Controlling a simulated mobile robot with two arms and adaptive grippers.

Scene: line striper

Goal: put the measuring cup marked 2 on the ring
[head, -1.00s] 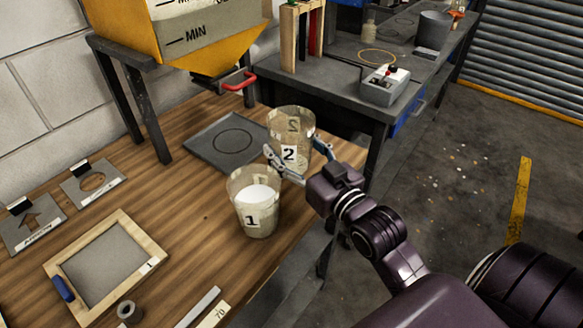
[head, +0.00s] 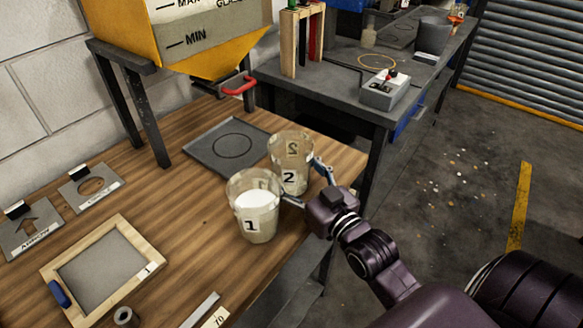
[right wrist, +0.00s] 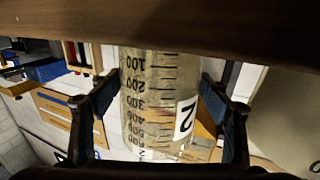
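The measuring cup marked 2 (head: 291,160) is clear and looks upright behind the cup marked 1, which hides part of it. In the right wrist view the cup (right wrist: 152,100) fills the space between my fingers, with its scale and the 2 label showing. My right gripper (head: 306,180) is shut on it from the right; one finger is mostly hidden. I cannot tell whether its base touches the table. A dark ring outline (head: 232,146) is marked on a grey square plate (head: 203,159), left of and behind the cup, with nothing on it. My left gripper is not in view.
The cup marked 1 (head: 254,222), holding white material, stands close in front. A yellow hopper (head: 205,62) with a red handle (head: 240,85) overhangs the back. A wooden frame (head: 140,226) and stencil plates (head: 92,187) lie left. The table's middle is clear.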

